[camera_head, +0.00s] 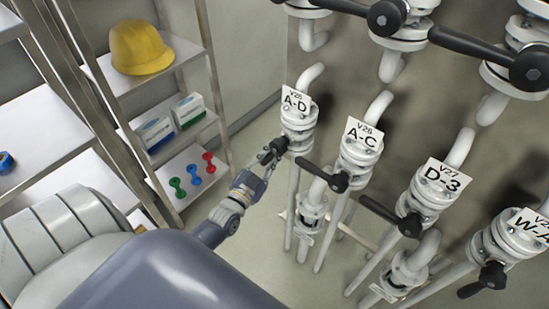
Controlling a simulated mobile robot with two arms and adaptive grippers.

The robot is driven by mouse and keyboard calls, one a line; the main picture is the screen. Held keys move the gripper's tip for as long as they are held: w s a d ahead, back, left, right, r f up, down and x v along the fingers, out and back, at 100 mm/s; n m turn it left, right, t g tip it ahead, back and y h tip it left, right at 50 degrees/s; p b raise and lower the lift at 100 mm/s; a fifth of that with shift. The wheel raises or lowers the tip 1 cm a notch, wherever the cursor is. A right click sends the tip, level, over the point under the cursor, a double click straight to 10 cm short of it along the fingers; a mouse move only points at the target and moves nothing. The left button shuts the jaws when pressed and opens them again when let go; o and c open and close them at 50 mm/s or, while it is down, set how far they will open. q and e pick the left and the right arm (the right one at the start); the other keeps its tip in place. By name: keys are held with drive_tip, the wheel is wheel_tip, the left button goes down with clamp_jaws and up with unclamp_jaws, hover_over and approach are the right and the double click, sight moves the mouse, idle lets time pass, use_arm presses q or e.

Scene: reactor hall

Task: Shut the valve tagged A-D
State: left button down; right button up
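The valve tagged A-D (298,122) is a white flanged valve on a white pipe, left of the other tagged valves in its row. Its tag (296,101) reads V25 A-D. Its dark handle hub (280,144) faces me. My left gripper (268,154) is right at this handle, at its lower left, and seems to touch it. The dark fingers and dark handle blend together, so I cannot tell whether the fingers are closed on it. Most of the lever is hidden or merges with the fingers. My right gripper is not in view.
Valves A-C (358,150), D-3 (430,192) and one partly cut off, W-A (515,240), stand to the right with black levers. More levered valves are above. A shelf at left holds a yellow helmet (141,47), boxes (155,132) and coloured dumbbell-shaped items (193,174).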

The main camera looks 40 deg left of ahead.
use_arm(q)
drive_tip(key=m, duration=0.1)
drive_tip(key=a+r+m, duration=0.1)
drive_tip(key=m, duration=0.1)
drive_tip(key=shift+a+t, duration=0.3)
drive_tip(key=m, duration=0.1)
drive_tip(key=a+r+m, duration=0.1)
drive_tip(key=m, duration=0.1)
drive_tip(key=m+h, duration=0.1)
drive_tip(key=shift+a+r, duration=0.15)
drive_tip(key=shift+r, duration=0.1)
drive_tip(key=m, duration=0.1)
drive_tip(key=r+m, duration=0.1)
drive_tip(key=m+h, duration=0.1)
drive_tip(key=shift+w+a+r+m+t, duration=0.1)
drive_tip(key=shift+a+r+m+t, duration=0.05)
drive_tip(key=shift+a+m+t, duration=0.15)
drive_tip(key=shift+r+m+h, duration=0.25)
drive_tip(key=shift+r+m, duration=0.2)
drive_tip(key=shift+m, duration=0.5)
drive_tip(key=shift+r+m+h, duration=0.25)
drive_tip(key=shift+r+m, duration=0.15)
drive_tip(key=shift+m, duration=0.55)
drive_tip(key=c, duration=1.6)
unclamp_jaws()
drive_tip(key=shift+o, duration=0.7)
drive_tip(key=shift+r, duration=0.15)
